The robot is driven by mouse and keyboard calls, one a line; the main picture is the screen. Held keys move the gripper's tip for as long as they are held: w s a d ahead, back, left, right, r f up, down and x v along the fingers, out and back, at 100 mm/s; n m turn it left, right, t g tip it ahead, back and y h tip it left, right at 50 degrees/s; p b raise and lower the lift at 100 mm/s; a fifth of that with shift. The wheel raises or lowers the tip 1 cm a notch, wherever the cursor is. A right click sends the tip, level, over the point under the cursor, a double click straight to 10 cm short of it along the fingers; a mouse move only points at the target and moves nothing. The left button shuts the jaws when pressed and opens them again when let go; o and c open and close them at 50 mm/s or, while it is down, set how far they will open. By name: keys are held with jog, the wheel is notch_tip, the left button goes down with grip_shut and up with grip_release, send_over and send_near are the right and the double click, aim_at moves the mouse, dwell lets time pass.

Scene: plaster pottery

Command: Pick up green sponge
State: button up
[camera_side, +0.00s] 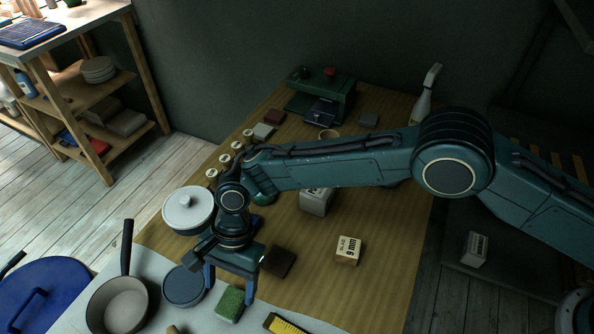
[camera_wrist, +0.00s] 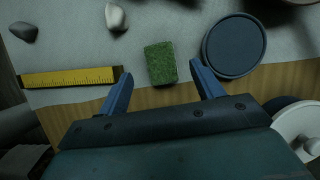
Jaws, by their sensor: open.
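The green sponge (camera_side: 230,303) lies on the pale grey cloth near the front edge of the table. In the wrist view the sponge (camera_wrist: 160,63) lies ahead of the fingertips, about midway between them. My gripper (camera_side: 231,291) is open with nothing between its fingers. In the wrist view my gripper (camera_wrist: 160,78) shows both blue fingers spread apart, pointing toward the sponge. The side view does not clearly show how high the fingertips are above the cloth.
A dark round lid (camera_wrist: 234,45) lies close right of the sponge in the wrist view, and a yellow ruler (camera_wrist: 70,77) lies left. A pan (camera_side: 118,304), a white pot (camera_side: 188,212), a dark brown block (camera_side: 279,262) and a 9 mm box (camera_side: 348,250) stand around my gripper.

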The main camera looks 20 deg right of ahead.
aim_at(230, 301)
jog(key=shift+f, duration=0.2)
jog(key=shift+x, duration=2.55)
jog(key=shift+w, duration=0.15)
jog(key=c, duration=1)
jog(key=shift+c, duration=0.2)
notch_tip(230, 301, up, 20)
